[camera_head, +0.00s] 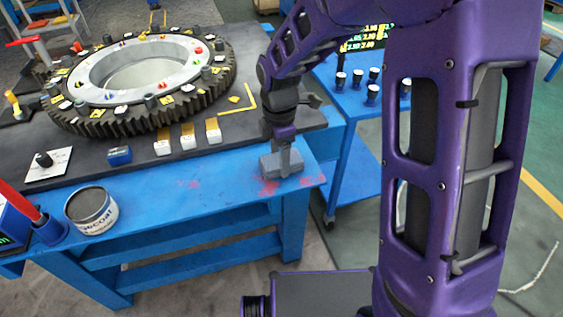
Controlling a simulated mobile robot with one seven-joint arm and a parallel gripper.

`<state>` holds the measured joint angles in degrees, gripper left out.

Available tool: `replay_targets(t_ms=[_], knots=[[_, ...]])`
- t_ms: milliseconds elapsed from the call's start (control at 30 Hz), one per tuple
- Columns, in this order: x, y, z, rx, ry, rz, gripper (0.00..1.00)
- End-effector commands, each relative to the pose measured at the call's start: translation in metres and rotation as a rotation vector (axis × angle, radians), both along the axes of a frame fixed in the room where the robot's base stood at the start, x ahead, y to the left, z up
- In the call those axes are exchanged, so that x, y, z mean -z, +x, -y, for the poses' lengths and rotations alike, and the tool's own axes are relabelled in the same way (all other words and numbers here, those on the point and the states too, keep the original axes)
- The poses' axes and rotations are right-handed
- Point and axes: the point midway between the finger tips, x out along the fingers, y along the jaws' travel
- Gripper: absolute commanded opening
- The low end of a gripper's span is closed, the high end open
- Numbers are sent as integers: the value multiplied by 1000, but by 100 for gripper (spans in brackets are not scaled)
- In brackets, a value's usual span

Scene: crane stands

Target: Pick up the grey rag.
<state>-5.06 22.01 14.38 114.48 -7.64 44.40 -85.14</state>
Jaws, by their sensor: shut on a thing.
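The grey rag (270,167) shows as a small grey, folded-looking block at the right end of the blue workbench (228,187). My gripper (285,160) points down from above and is shut on it. The fingers partly cover the rag's middle and right side. I cannot tell whether the rag rests on the bench top or is slightly above it.
A large gear ring (140,110) lies on the dark mat behind, with white-and-tan blocks (188,137) in front. An open can (92,210) stands at the front left. A blue cart (357,125) with several cups stands right. Bare bench lies left of the rag.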

Motion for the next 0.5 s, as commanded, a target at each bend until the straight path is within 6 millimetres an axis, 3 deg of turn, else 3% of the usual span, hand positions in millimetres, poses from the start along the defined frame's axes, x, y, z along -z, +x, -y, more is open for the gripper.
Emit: replay_targets(t_ms=[267,500], knots=[[-8,1,0,0,1,2,12],[-53,1,0,2,2,5,12]])
